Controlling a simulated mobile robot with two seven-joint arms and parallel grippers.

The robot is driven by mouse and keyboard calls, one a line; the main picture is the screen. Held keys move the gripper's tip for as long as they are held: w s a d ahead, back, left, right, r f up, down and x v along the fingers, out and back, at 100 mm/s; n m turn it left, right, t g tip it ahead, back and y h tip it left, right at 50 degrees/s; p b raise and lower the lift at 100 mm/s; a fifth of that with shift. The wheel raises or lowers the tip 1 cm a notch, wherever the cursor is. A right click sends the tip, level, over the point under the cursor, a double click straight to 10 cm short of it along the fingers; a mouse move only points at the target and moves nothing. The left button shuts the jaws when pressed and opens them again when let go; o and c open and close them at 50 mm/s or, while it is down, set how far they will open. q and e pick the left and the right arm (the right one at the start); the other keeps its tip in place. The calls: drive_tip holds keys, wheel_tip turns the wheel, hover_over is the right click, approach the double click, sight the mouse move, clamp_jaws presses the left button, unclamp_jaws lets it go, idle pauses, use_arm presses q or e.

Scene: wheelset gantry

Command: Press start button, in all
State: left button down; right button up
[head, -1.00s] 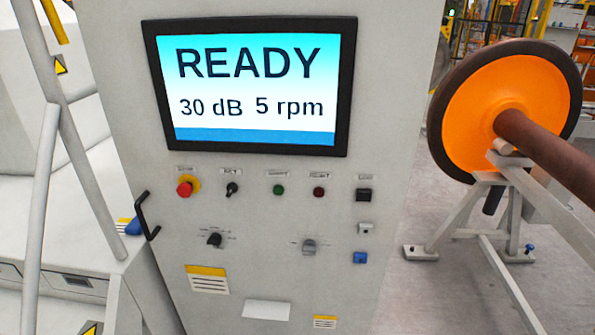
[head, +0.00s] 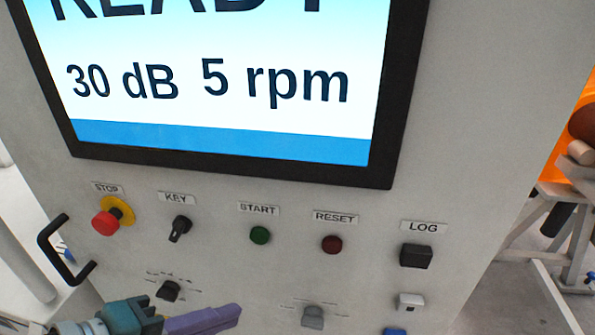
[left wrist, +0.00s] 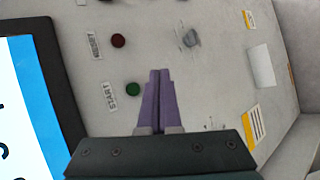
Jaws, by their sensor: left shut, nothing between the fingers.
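The green START button (head: 260,235) is on the grey control panel, under its START label and below the screen. It also shows in the left wrist view (left wrist: 133,89), just left of my fingertips. My left gripper (head: 238,312) has purple fingers, shut and empty, and is below the START button in the head view. In the left wrist view the closed fingers (left wrist: 160,74) point at the panel, apart from the button in the picture; I cannot tell their distance from the panel. My right gripper is not in view.
The screen (head: 230,168) shows 30 dB and 5 rpm. Beside START are the key switch (head: 180,229), dark red RESET button (head: 332,245), red STOP button (head: 106,222) and black LOG part (head: 416,256). Two knobs (head: 169,291) (head: 313,317) sit below. A black handle (head: 62,255) sticks out left.

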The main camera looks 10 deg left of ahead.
sight(260, 236)
use_arm(q)
drive_tip(key=shift+w+a+f, duration=0.1)
drive_tip(key=shift+w+f, duration=0.1)
drive_tip(key=shift+w, duration=0.25)
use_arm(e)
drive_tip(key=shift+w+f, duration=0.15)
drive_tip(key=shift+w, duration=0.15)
use_arm(q)
drive_tip(key=shift+s, duration=0.1)
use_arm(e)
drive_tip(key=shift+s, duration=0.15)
use_arm(q)
drive_tip(key=w+b, duration=0.3)
drive_tip(key=w, duration=0.5)
drive_tip(key=shift+w+d, duration=0.2)
drive_tip(key=shift+w, duration=0.2)
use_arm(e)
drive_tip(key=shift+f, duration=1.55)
use_arm(q)
drive_tip(key=shift+w, duration=0.45)
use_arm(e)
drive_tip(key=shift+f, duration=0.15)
